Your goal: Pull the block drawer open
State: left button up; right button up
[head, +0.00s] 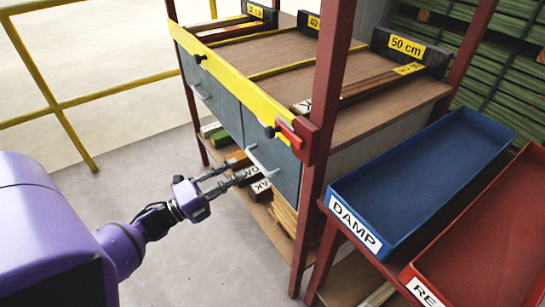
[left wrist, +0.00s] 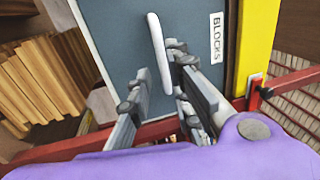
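The block drawer (head: 283,167) is the right-hand grey-blue front under the bench top and looks closed. In the left wrist view the drawer front (left wrist: 115,35) carries a white BLOCKS label (left wrist: 217,38). Its pale bar handle (head: 260,161) also shows in the left wrist view (left wrist: 157,50). My left gripper (head: 240,171) is just in front of the handle, fingers apart. In the left wrist view the gripper (left wrist: 155,80) has one finger on each side of the handle's lower end; I cannot tell if either touches it. My right gripper is not in view.
A second drawer (head: 212,105) is on the left. A red post (head: 318,140) stands right of the block drawer. Wood pieces lie on the lower shelf (head: 285,215). A blue DAMP tray (head: 425,165) and a red tray (head: 490,240) are at right. The floor in front is clear.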

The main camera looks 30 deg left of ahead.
aim_at(256, 160)
pick_arm(q)
jog(key=x, duration=0.7)
jog(key=shift+d+r, duration=0.1)
jog(key=shift+d, duration=0.1)
jog(key=shift+c, duration=0.5)
grip_shut()
